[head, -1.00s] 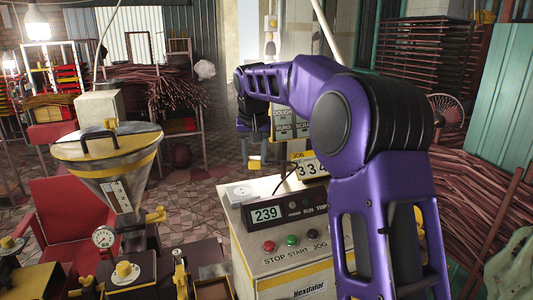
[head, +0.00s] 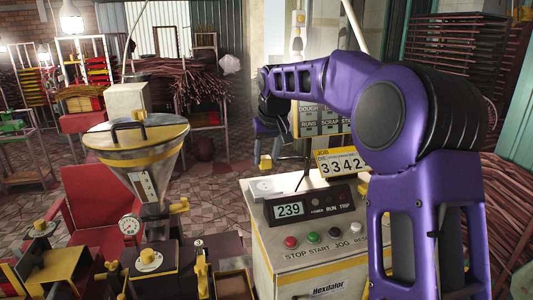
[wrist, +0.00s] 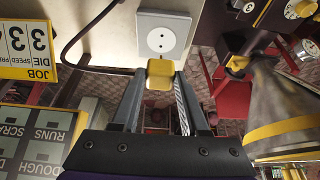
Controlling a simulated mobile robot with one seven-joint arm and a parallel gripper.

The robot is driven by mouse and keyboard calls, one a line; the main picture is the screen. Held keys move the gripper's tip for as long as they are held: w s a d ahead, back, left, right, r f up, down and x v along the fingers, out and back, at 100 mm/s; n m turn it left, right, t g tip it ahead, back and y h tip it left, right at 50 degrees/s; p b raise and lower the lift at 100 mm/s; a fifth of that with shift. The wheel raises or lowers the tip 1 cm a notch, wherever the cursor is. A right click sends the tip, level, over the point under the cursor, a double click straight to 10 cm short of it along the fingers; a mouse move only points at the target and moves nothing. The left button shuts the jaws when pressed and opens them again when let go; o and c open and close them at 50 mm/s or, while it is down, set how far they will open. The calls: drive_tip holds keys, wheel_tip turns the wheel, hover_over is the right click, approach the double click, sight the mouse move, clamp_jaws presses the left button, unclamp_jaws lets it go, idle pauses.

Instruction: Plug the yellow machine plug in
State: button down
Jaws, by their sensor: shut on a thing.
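The yellow plug (wrist: 160,74) is between the fingertips of my gripper (wrist: 160,85), which is shut on it. In the head view the plug (head: 265,161) shows small below my gripper, beyond the cabinet's far edge in the picture. The white socket plate (wrist: 162,40) has a round face with two holes, and it lies on top of the cream machine cabinet (head: 320,268). In the head view the socket (head: 266,187) appears just below the plug. In the wrist view the plug overlaps the plate's near edge, short of the holes.
A yellow job sign (head: 340,161) and a display reading 239 (head: 290,210) stand beside the socket. A dark cable (wrist: 88,35) curves near the sign. A steel hopper (head: 140,160) stands to the left. A board with labels (wrist: 35,140) is close to my gripper.

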drive_tip(key=shift+f+b, duration=1.3)
drive_tip(key=shift+f, duration=1.2)
drive_tip(key=shift+f, duration=0.6)
idle(0.9)
drive_tip(key=shift+c, duration=1.7)
unclamp_jaws()
drive_tip(key=p+v, duration=0.1)
drive_tip(key=v, duration=1.6)
drive_tip(key=shift+r+p, duration=0.25)
drive_tip(key=shift+p, duration=0.15)
drive_tip(key=shift+d+f, duration=0.1)
drive_tip(key=shift+d, duration=0.05)
